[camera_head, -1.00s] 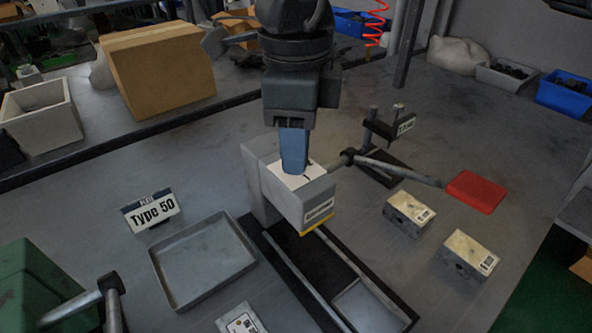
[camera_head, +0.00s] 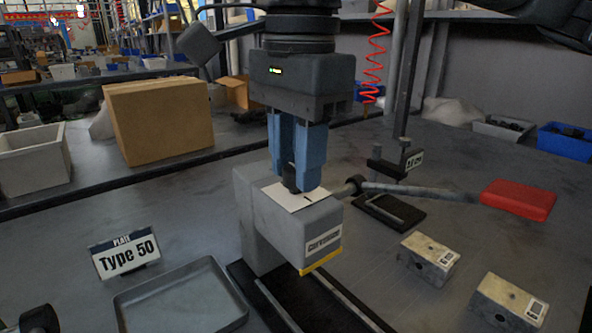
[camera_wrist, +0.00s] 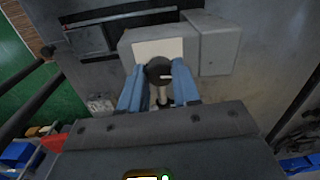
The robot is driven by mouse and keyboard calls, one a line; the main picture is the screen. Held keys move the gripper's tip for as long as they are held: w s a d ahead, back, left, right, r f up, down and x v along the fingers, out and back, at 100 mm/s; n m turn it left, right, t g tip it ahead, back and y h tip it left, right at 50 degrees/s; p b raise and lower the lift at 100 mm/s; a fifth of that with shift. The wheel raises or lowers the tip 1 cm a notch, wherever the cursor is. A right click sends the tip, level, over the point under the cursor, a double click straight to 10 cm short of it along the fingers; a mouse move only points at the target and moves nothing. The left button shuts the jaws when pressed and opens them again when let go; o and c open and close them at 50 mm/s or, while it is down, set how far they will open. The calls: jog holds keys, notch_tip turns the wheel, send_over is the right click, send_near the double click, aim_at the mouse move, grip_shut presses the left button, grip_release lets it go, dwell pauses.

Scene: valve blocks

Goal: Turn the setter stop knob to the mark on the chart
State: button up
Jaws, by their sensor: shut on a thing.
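The setter (camera_head: 268,232) is a grey block machine with a label on its front and a yellow lower edge. A white chart plate (camera_head: 296,197) lies on its top; its marks are too small to read. The dark stop knob (camera_head: 290,179) stands on the plate. My gripper (camera_head: 296,182) points down over the setter with its blue fingers shut on the knob. In the wrist view the round black knob (camera_wrist: 158,70), with a white line on it, sits between the fingertips (camera_wrist: 159,88). The white plate (camera_wrist: 158,48) shows beyond it.
A lever with a red handle (camera_head: 518,199) extends to the right of the setter. Two metal blocks (camera_head: 430,258) (camera_head: 508,303) lie at the right. A grey tray (camera_head: 182,300) and a "PLATE Type 50" sign (camera_head: 125,254) stand at the left. A small stand (camera_head: 398,185) is behind.

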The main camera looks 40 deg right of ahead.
jog(key=shift+n, duration=0.6)
jog(key=shift+b, duration=0.3)
jog(key=o, duration=1.1)
jog(key=shift+c, duration=0.2)
jog(key=shift+r, duration=0.1)
jog(key=shift+s+r+p, duration=0.15)
jog(key=shift+r+p, duration=0.5)
jog(key=shift+r, duration=3.15)
